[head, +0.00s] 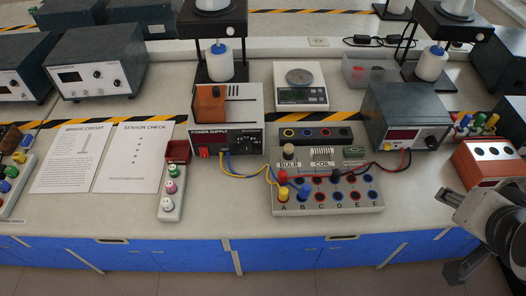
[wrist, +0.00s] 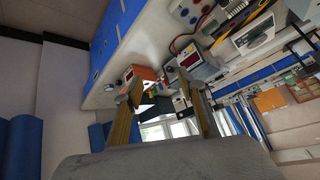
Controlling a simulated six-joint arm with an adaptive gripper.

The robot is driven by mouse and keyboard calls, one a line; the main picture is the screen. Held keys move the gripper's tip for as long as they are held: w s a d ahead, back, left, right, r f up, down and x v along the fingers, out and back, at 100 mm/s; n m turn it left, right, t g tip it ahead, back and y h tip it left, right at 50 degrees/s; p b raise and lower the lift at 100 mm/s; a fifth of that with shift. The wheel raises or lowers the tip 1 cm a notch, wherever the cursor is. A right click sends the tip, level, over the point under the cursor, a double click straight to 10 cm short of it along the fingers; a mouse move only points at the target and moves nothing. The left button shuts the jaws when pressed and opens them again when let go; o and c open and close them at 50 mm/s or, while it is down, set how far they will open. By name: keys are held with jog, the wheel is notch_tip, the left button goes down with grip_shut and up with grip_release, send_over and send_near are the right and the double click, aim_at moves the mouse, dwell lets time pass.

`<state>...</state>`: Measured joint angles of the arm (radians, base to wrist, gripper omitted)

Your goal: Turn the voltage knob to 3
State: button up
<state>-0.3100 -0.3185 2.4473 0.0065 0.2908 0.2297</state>
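The power supply (head: 226,110), a grey box labelled POWER SUPPLY, stands at the centre of the bench in the head view. Its black front has a round dial with a dark voltage knob (head: 242,145) and a red switch (head: 204,152) at the left. The knob's pointer setting is too small to read. My gripper (head: 449,236) is at the lower right of the head view, in front of the bench edge and well apart from the knob. Its two fingers are spread, with nothing between them, also in the wrist view (wrist: 162,92). I cannot pick out the knob in the wrist view.
Yellow and blue leads run from the supply's front to the coil and bulb board (head: 327,208). An orange-topped box (head: 487,163) is near my arm. Bare bench lies in front of the supply.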

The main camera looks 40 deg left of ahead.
jog(key=w+a+f+y, duration=0.1)
jog(key=w+a+f, duration=0.1)
jog(key=a, duration=0.4)
jog(key=w+a+f+y, duration=0.1)
jog(key=w+a+f, duration=0.15)
jog(key=a, duration=0.35)
jog(key=n+y, duration=0.2)
jog(key=y, duration=0.7)
send_near(246, 150)
jog(key=shift+w+a+r+g, duration=0.15)
jog(key=shift+w+a+g, duration=0.2)
jog(key=shift+w+g, duration=0.1)
jog(key=shift+x, duration=3.9)
jog(key=shift+d, duration=0.1)
